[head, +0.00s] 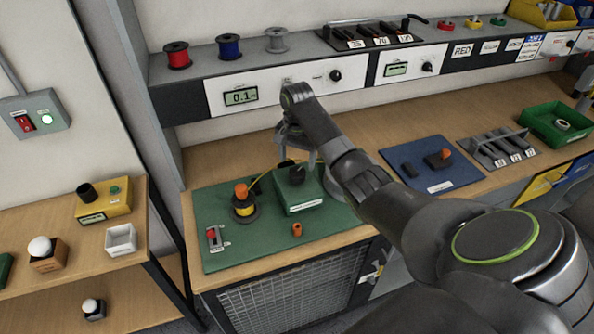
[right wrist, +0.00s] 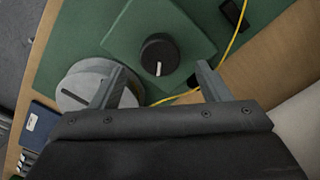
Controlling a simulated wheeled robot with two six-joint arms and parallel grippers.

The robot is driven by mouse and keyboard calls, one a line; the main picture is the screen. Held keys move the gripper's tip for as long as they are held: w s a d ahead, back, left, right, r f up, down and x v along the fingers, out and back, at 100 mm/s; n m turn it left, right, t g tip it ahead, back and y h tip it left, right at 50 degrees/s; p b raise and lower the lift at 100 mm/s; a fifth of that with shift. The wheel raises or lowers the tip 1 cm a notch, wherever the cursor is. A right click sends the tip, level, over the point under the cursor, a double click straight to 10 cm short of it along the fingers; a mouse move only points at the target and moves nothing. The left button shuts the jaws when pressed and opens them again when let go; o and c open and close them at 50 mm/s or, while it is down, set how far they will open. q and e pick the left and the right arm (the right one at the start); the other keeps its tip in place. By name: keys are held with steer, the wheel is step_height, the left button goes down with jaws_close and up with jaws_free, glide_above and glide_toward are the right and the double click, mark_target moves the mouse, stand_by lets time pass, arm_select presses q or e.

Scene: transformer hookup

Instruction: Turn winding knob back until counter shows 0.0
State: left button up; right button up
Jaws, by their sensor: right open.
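The winding knob (head: 297,175) is black and sits on top of a green box (head: 303,205) on the green mat. In the right wrist view the knob (right wrist: 158,55) shows a white mark pointing toward the bottom of the picture. The counter (head: 241,96) on the white wall panel reads 0.1. My right gripper (head: 297,158) is over the box, pointing down. In the right wrist view its open fingers (right wrist: 160,74) stand on either side of the knob, with a gap on each side. My left gripper is in neither view.
A yellow-wound bobbin (head: 244,208) with an orange top stands left of the box, and a yellow wire (right wrist: 236,38) runs past it. A grey round part (right wrist: 78,90) lies by one finger. A red switch (head: 212,238) and orange piece (head: 297,229) are in front.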

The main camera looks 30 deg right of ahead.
mark_target(297, 172)
step_height(297, 172, down, 5)
steer(key=shift+f, duration=0.1)
stand_by(0.3)
steer(key=c, duration=1)
steer(key=shift+p, duration=0.3)
